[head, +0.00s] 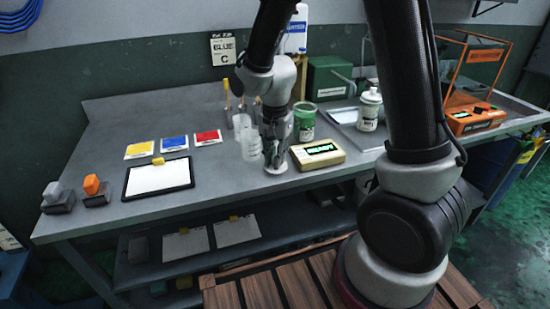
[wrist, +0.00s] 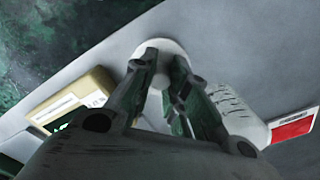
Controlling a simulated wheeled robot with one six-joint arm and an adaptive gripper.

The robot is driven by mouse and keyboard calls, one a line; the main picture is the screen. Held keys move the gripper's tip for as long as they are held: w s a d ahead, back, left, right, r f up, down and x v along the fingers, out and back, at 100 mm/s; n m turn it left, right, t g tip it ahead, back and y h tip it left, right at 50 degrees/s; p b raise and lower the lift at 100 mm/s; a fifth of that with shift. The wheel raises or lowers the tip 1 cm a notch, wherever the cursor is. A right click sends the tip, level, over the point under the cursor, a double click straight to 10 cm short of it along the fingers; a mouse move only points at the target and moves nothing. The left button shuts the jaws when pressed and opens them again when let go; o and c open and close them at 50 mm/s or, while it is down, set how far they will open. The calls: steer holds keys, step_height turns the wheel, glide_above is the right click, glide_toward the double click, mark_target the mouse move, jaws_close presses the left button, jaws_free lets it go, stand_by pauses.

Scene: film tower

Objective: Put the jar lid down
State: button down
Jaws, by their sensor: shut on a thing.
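The jar lid is a round white disc at my fingertips in the head view (head: 276,169) and at top centre of the wrist view (wrist: 158,46). My gripper (head: 275,161) points down over the bench and is shut on the lid; its two fingers also show in the wrist view (wrist: 163,66). The lid is low at the bench top (head: 225,181), near the front edge. I cannot tell whether it touches the surface. The fingers hide part of it. A jar with green contents (head: 304,124) stands behind and right of my gripper.
A clear beaker (head: 250,147) stands close left of my gripper. A cream device with a green display (head: 318,154) sits close right. A black-framed white pad (head: 158,178) and colour cards lie left. A white bottle (head: 370,110) stands right. Bench between pad and gripper is clear.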

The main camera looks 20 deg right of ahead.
steer(key=shift+f, duration=0.25)
steer(key=c, duration=1.4)
jaws_free()
step_height(320, 180, up, 12)
steer(key=f, duration=0.1)
steer(key=s+d+r+n+t, duration=0.1)
steer(key=s+d+r+n, duration=0.2)
steer(key=s+d+r, duration=0.1)
steer(key=s+d+r+n+t, duration=0.1)
steer(key=s+d+r+n, duration=0.2)
steer(key=s+d, duration=0.3)
steer(key=s+d+r+n+t, duration=0.2)
steer(key=s+d+r+n, duration=0.1)
steer(key=s, duration=0.6)
steer(key=shift+d+r, duration=0.8)
steer(key=shift+d, duration=0.15)
